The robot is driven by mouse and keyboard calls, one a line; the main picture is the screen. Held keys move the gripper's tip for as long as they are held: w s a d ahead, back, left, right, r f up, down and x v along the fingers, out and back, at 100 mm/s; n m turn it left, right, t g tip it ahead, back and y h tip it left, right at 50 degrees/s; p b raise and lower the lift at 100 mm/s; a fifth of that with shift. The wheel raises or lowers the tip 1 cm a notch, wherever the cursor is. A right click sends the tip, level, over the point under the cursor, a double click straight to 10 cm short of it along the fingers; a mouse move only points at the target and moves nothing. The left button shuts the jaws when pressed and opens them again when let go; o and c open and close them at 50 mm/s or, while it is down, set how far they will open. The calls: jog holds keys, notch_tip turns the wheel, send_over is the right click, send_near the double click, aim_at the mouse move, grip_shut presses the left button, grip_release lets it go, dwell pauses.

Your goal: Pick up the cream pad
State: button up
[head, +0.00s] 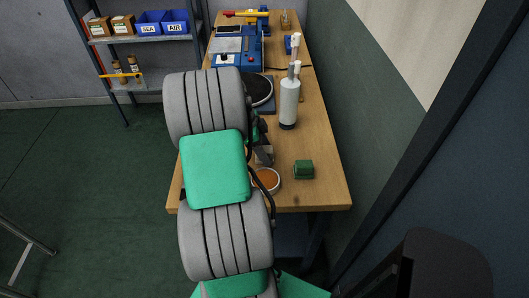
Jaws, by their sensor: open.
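I cannot make out a cream pad on the bench; it may be hidden behind my arm. My gripper (264,154) shows only in part past the right side of my arm, above the near half of the wooden bench (320,140). It is open, and I see nothing held in it. What lies directly under it is hidden.
A round dish (267,181) with orange contents and a green block (304,169) are near the bench's front edge. A white-grey bottle (289,103) stands behind them. A blue machine (238,48) is further back. A shelf with blue bins (163,22) stands left.

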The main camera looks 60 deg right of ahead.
aim_at(269, 151)
jog(key=shift+c, duration=0.3)
jog(key=c, duration=1.2)
jog(key=shift+r, duration=0.1)
jog(key=shift+r, duration=0.2)
jog(key=r, duration=0.2)
jog(key=a+r+b, duration=0.1)
jog(key=shift+s+r, duration=0.1)
jog(key=shift+r, duration=0.3)
jog(key=s+a+r, duration=0.2)
jog(key=a+r, duration=0.1)
jog(key=s+a+r+b, duration=0.1)
jog(key=s+a+r, duration=0.1)
jog(key=a, duration=0.2)
jog(key=s+a+r, duration=0.2)
jog(key=a+r, duration=0.1)
jog(key=a, duration=0.1)
jog(key=shift+a+r+b, duration=0.25)
jog(key=shift+r+b, duration=0.1)
jog(key=shift+b, duration=0.05)
